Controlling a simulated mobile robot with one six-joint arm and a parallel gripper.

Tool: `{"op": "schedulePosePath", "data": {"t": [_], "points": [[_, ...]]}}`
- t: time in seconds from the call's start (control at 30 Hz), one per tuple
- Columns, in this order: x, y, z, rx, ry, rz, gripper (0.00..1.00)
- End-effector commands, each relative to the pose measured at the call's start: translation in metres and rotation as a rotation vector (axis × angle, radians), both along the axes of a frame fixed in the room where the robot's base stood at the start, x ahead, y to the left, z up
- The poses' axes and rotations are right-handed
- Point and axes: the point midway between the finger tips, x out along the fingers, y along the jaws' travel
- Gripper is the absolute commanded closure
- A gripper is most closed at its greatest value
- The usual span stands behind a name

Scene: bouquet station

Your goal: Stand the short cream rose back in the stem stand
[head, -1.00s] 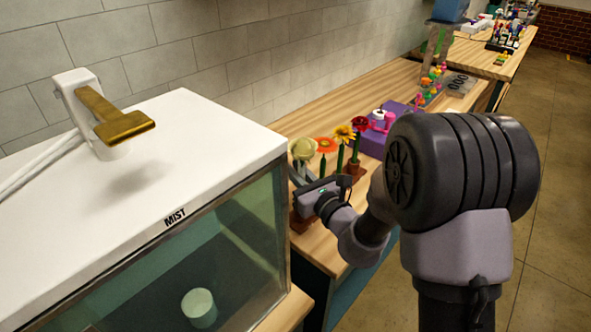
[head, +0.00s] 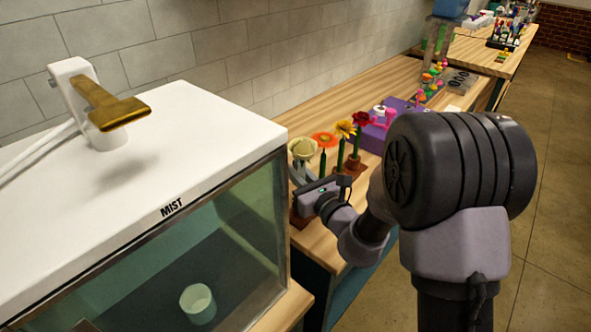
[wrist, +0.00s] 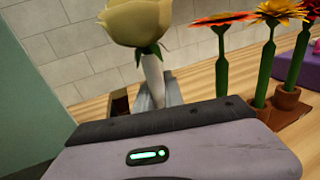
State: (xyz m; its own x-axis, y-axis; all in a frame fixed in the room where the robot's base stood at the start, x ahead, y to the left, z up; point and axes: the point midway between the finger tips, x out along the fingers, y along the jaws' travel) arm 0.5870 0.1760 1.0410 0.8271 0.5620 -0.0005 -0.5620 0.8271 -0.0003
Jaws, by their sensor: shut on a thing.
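The cream rose (head: 302,149) is upright at the near end of the flower row in the head view. In the wrist view its pale yellow head (wrist: 137,20) fills the top, with green sepals and a pale stem below. My gripper (head: 297,176) is shut on the rose's stem; the grey fingers (wrist: 158,92) show around it in the wrist view. The brown stem stand (wrist: 290,112) holds other flowers in cups to the right. The lower end of the rose is hidden behind my gripper body, so I cannot tell whether it is in a cup.
An orange flower (head: 325,139), a yellow one (head: 345,130) and a red one (head: 361,119) stand close by. The white-topped mist cabinet (head: 200,130) with glass sides is left of my gripper. A purple box (head: 372,137) lies beyond the flowers. Bare wooden tabletop (head: 330,97) runs along the wall.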

Motion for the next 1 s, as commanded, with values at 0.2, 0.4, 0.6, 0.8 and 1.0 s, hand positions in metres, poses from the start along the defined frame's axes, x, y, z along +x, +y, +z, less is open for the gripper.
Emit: {"op": "schedulePosePath", "data": {"t": [0.2,0.4,0.6,0.8,1.0], "points": [[0.0,0.0,-0.007,0.0,0.0,0.0,1.0],[0.0,0.0,-0.007,0.0,0.0,0.0,1.0],[0.0,0.0,-0.008,0.0,0.0,0.0,1.0],[0.0,0.0,-0.015,0.0,0.0,0.0,1.0],[0.0,0.0,-0.017,0.0,0.0,0.0,1.0]]}}
